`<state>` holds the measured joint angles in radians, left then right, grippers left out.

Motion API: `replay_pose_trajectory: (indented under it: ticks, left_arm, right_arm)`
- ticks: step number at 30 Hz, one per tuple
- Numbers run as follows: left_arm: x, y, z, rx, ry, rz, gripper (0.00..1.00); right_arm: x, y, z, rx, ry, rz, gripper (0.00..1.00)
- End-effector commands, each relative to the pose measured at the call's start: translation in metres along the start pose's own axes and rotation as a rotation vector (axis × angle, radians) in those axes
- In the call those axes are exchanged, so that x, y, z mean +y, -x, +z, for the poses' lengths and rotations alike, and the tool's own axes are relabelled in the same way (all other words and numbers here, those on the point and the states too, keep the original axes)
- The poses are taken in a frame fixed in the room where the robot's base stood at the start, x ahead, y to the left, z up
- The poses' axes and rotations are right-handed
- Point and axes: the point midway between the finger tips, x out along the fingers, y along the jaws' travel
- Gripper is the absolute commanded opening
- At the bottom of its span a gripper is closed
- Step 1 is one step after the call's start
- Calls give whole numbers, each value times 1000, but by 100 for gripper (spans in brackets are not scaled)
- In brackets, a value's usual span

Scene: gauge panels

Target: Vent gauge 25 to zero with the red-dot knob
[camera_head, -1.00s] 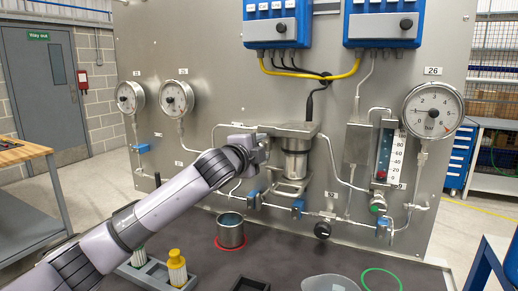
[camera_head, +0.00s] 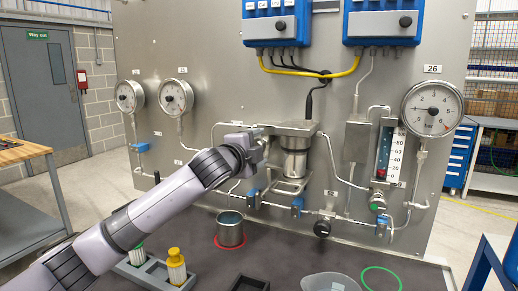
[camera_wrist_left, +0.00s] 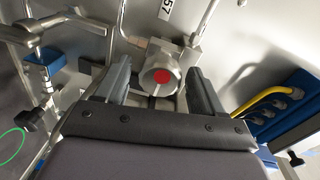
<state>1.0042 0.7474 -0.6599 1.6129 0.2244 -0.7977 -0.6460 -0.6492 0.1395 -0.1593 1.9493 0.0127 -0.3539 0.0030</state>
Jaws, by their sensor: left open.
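In the head view the left gripper (camera_head: 258,150) is at the panel's middle, and I cannot make out the knob there. Two round gauges, the left one (camera_head: 129,97) and its neighbour (camera_head: 176,97), have tags too small to read surely. A larger gauge (camera_head: 432,109) is tagged 26. My right gripper is not in view.
Right of the gripper are a metal filter housing (camera_head: 295,160), pipes with blue-handled valves, and a flow tube (camera_head: 384,152). A black knob (camera_head: 322,229) sits low on the panel. A metal cup (camera_head: 230,230) and a rack (camera_head: 160,272) stand on the bench below.

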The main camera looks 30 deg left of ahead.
Motion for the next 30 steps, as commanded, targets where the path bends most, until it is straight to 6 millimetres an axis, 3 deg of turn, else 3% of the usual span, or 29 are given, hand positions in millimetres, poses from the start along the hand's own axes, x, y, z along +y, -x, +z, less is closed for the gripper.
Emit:
replay_pose_trajectory:
  ticks: [13, 30]
  left_arm:
    - [2, 51, 0, 1, -2, 1, 69]
    - [1, 59, 0, 1, -1, 2, 69]
  right_arm:
    - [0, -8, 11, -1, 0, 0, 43]
    - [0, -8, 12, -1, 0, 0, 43]
